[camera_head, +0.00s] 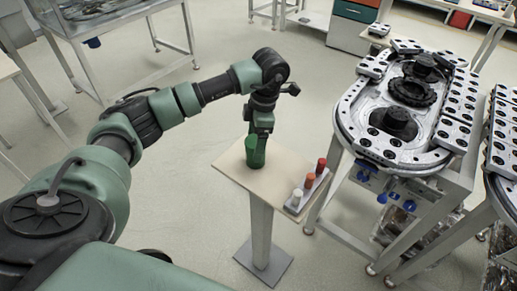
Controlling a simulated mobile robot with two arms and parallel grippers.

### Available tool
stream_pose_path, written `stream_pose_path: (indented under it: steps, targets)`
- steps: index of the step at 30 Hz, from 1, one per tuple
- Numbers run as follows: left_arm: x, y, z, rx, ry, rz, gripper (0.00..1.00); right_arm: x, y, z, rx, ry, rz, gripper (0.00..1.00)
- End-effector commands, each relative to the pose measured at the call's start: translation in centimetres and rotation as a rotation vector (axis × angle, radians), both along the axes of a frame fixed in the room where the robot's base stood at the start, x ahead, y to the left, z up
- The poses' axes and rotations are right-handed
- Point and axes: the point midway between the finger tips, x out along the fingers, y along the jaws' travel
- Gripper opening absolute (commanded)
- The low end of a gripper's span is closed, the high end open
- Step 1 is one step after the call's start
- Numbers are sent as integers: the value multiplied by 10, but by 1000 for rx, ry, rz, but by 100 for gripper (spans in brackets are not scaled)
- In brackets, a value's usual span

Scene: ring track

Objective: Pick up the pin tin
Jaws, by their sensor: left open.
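A small green cylindrical container (253,158), which I take to be the pin tin, stands upright on the pale top of a small pedestal table (235,163). My left gripper (260,138) points down right at the tin from above, at its upper part. Its jaws are open. The fingers partly cover the tin's top, and I cannot tell whether they touch it. My right gripper is out of view.
A small rack (292,210) with white, orange and red cylinders stands at the pedestal table's right edge. The metal ring track (347,115) on its stand is close on the right. A grey-framed table (120,15) stands at the back left. The floor between is open.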

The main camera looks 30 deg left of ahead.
Motion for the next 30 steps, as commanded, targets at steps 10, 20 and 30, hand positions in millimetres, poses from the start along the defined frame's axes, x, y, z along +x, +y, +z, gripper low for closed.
stream_pose_path:
  steps: [10, 20, 30]
  targets:
    - [-4, 2, -46, -1, 3, -1, 82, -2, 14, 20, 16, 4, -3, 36]
    - [-4, 3, -54, -2, -1, -2, 79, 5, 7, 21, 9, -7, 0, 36]
    - [-4, 3, -53, -1, -2, -2, 10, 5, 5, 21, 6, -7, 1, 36]
